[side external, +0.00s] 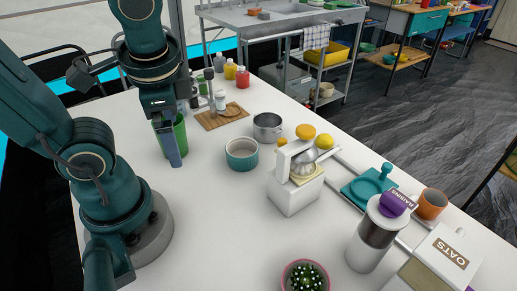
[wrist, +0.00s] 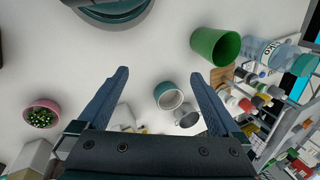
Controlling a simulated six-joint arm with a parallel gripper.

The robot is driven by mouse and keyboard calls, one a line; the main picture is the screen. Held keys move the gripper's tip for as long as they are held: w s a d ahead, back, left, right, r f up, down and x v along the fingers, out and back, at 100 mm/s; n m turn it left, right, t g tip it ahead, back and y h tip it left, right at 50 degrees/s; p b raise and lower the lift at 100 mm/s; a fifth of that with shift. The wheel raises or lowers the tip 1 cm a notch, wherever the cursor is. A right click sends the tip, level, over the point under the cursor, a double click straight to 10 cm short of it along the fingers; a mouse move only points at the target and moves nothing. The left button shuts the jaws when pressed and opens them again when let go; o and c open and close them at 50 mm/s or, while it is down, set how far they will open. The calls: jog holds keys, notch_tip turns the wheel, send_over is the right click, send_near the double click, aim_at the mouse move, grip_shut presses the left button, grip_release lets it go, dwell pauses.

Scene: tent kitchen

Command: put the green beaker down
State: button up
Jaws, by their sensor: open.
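The green beaker (side external: 180,134) stands upright on the white table near my arm in the side view, partly hidden behind my gripper. Its open rim shows in the wrist view, where the beaker (wrist: 209,43) is at the upper right. My gripper (side external: 172,158) points down at the near side of the beaker. In the wrist view my gripper (wrist: 160,74) has its two fingers wide apart with nothing held between them. The beaker is outside the jaws there, beyond the right finger.
A teal-and-white bowl (side external: 242,155), a metal pot (side external: 267,127) and a white juicer (side external: 296,190) stand to the right. A wooden board (side external: 222,117) with small bottles is behind. A potted cactus (side external: 305,277) is at the front.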

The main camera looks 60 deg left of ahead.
jog(key=s+a+f+m+g+y, duration=0.1)
jog(key=s+a+m+g+y, duration=0.2)
jog(key=a+m+y, duration=0.15)
jog(key=w+a+r+m+t+y, duration=0.4)
jog(key=w+a+r+m+y, duration=0.25)
jog(key=m+y, duration=0.5)
jog(key=shift+n+g+h, duration=0.3)
jog(key=shift+h, duration=0.3)
jog(key=f, duration=1.8)
jog(key=shift+s+a+f, duration=0.2)
jog(key=shift+s+a, duration=0.1)
jog(key=shift+s, duration=0.05)
jog(key=shift+a+f, duration=0.25)
jog(key=shift+f, duration=0.05)
jog(key=shift+w+a, duration=0.15)
jog(key=shift+a, duration=1.6)
jog(key=shift+w+a, duration=0.15)
jog(key=shift+a, duration=1.6)
